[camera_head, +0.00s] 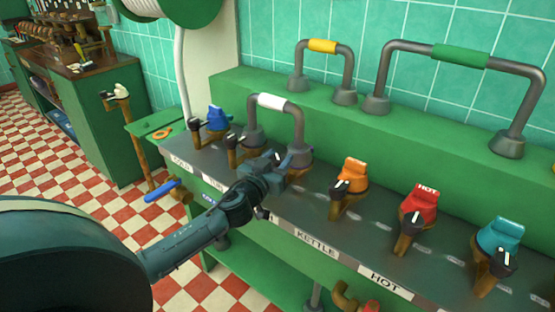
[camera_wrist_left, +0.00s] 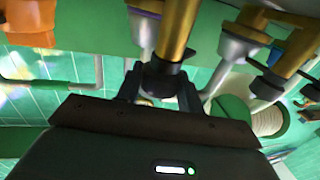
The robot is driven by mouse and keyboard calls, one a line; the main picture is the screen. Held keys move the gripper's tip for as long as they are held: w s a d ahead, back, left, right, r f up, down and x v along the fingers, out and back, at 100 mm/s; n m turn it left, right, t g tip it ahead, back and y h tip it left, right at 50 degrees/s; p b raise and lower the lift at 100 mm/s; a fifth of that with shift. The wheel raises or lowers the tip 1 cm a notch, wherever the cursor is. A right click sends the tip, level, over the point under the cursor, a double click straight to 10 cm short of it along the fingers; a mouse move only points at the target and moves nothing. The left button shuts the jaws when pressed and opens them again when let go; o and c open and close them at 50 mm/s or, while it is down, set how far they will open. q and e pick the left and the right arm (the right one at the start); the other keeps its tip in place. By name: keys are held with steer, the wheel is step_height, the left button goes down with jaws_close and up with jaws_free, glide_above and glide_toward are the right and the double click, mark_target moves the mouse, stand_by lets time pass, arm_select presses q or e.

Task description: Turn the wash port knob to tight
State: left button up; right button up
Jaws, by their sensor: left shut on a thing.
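My left gripper (camera_head: 278,160) reaches over the grey counter into the row of valves, between the white-sleeved handle and the orange-capped valve. In the left wrist view its two dark fingers are shut on a black knob (camera_wrist_left: 162,80), one on each side. The knob sits on the end of a brass valve body (camera_wrist_left: 174,38), with a bit of purple beside it. In the head view my gripper hides most of this knob and its label, so I cannot read its setting or confirm it is the wash port. My right gripper is in neither view.
Orange (camera_head: 352,174), red HOT (camera_head: 421,197) and teal (camera_head: 501,236) capped valves stand to the right. A blue-capped valve (camera_head: 216,118) stands left. Pipe handles with white (camera_head: 272,101), yellow (camera_head: 322,46) and green (camera_head: 460,55) sleeves rise close behind. A blue lever (camera_head: 162,190) sticks out at front left.

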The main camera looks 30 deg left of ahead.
arm_select(q)
steer(key=shift+m+h, duration=0.3)
steer(key=shift+h, duration=0.2)
steer(key=m+h+p, duration=0.1)
steer(key=m+h, duration=0.1)
steer(key=h, duration=0.1)
steer(key=m+h+p, duration=0.1)
steer(key=m+h, duration=0.1)
steer(key=h, duration=0.2)
steer(key=shift+a+r+m+g, duration=0.1)
steer(key=shift+a+m+g, duration=0.05)
steer(key=shift+m+g, duration=0.2)
steer(key=m+g+h, duration=0.1)
steer(key=m+h, duration=0.1)
steer(key=h, duration=0.1)
steer(key=shift+g, duration=0.25)
steer(key=shift+m+g+h+b, duration=0.8)
steer(key=shift+m+g+h, duration=0.3)
steer(key=shift+h, duration=0.4)
steer(key=o, duration=1)
steer(key=v, duration=1.3)
